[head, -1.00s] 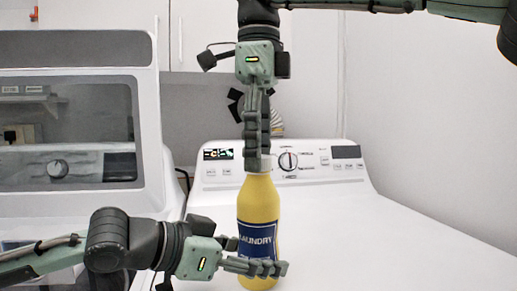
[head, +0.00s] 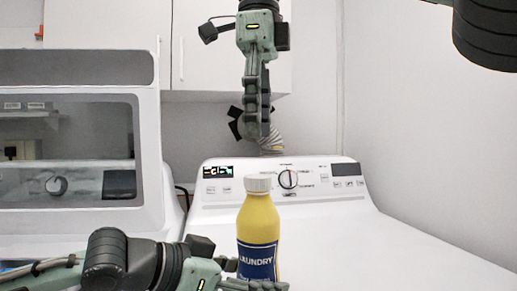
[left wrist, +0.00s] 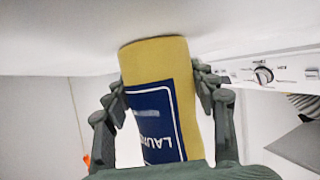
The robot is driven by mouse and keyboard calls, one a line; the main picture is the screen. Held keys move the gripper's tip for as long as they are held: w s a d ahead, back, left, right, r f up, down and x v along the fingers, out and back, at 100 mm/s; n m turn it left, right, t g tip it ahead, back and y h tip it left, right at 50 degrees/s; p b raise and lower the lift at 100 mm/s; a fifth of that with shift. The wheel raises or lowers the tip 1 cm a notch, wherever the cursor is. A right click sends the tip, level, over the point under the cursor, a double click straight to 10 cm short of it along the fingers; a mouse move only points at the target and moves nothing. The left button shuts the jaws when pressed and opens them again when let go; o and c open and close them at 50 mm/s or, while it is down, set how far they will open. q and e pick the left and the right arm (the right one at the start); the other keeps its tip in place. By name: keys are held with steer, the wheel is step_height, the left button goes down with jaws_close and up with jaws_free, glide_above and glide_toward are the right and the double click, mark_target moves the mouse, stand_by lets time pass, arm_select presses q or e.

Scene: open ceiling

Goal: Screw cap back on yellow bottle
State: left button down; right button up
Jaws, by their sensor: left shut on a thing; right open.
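The yellow bottle (head: 258,220) stands upright on the white machine top, with a blue label reading LAUNDRY. A white cap (head: 258,184) sits on its neck and looks level; how tightly it is seated cannot be told. My left gripper (head: 262,285) is shut on the lower part of the bottle. In the left wrist view the bottle (left wrist: 160,62) appears upside down between the two fingers. My right gripper (head: 257,135) points down, open and empty, above the cap and clear of it.
The white machine's control panel (head: 300,182) with a dial rises behind the bottle. Another white machine (head: 80,130) with a dark window stands at left. The machine top (head: 370,240) to the right of the bottle is clear.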

arm_select(q)
steer(key=shift+c, duration=2.2)
jaws_free()
steer(key=v, duration=1.2)
